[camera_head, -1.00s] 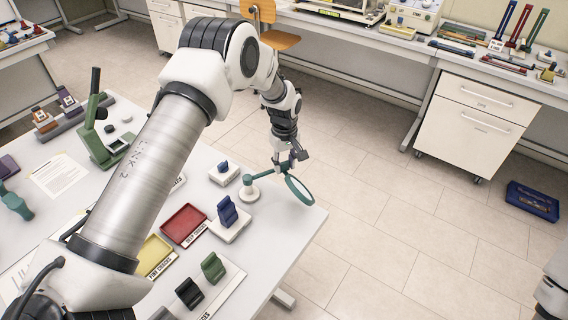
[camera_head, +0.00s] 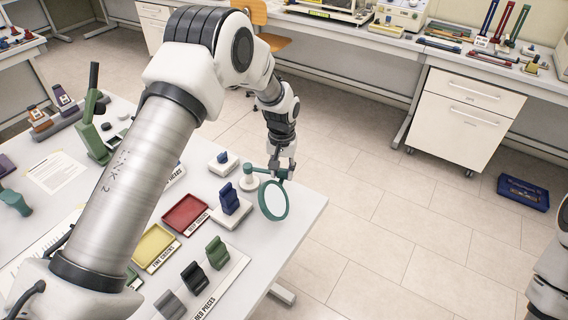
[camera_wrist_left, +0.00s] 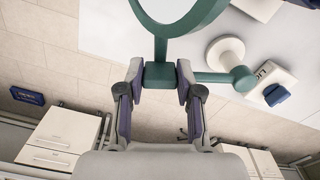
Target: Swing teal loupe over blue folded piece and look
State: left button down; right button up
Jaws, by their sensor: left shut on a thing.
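The teal loupe (camera_head: 274,201) has a round lens ring on a teal jointed arm, on a round white base (camera_head: 249,183) near the table's right edge. My left gripper (camera_head: 283,172) is shut on the small teal block of the loupe arm; the wrist view shows this block (camera_wrist_left: 159,76) between both fingers. A dark blue folded piece (camera_head: 229,199) stands upright on a white block, left of the ring. The ring is beside it, not over it. A smaller blue piece (camera_head: 222,157) sits on another white block behind; it also shows in the wrist view (camera_wrist_left: 277,95). My right gripper is out of view.
A red tray (camera_head: 186,213) and a yellow tray (camera_head: 154,246) lie left of the blue piece. Green (camera_head: 217,252), black and grey folded pieces stand on a labelled strip in front. A green lever device (camera_head: 95,140) stands at the left.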

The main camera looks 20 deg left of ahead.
pick_arm(q)
jog(key=shift+s+a+f+m, duration=0.15)
jog(key=shift+s+m, duration=0.9)
jog(key=shift+s, duration=0.05)
jog(key=shift+s+a+f+m, duration=0.15)
jog(key=shift+s+m, duration=0.9)
jog(key=c, duration=0.8)
grip_release()
jog(key=shift+c, duration=0.2)
jog(key=shift+o, duration=0.4)
jog(key=shift+w, duration=0.25)
notch_tip(320, 180, up, 12)
jog(key=shift+w, duration=0.1)
